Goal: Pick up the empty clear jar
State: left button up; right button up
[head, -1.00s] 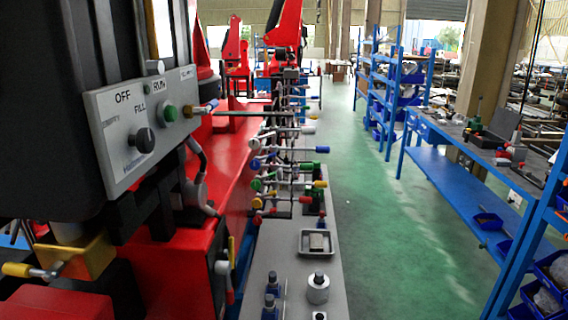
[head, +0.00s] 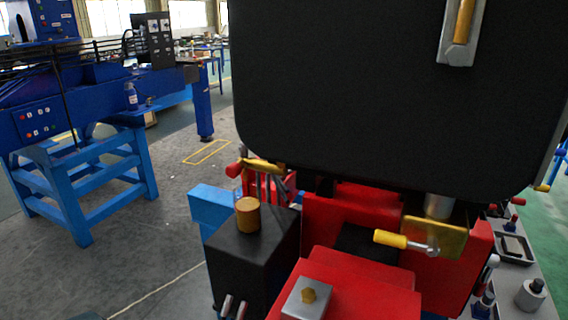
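I cannot make out an empty clear jar for certain. A small bluish, bottle-like container (head: 131,97) stands upright on a ledge of the blue machine at the left of the head view. It is too small to tell whether it is a clear jar or whether it is empty. Neither of my grippers is in the head view.
A large black housing (head: 390,90) fills the upper right, close to me. Below it are red machinery (head: 345,290), a yellow-handled lever (head: 390,239) and a black box (head: 250,262) with an orange-brown cap (head: 248,214). Grey floor (head: 180,215) lies open between these and the blue stand (head: 85,195).

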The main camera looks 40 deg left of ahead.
aim_at(248, 209)
jog(key=k+j, duration=0.1)
jog(key=j, duration=0.25)
jog(key=k+j, duration=0.15)
jog(key=j, duration=0.15)
jog(key=k+j, duration=0.1)
jog(key=j, duration=0.25)
jog(key=k+j, duration=0.15)
jog(key=j, duration=0.15)
jog(key=k+j, duration=0.1)
jog(key=j, duration=0.25)
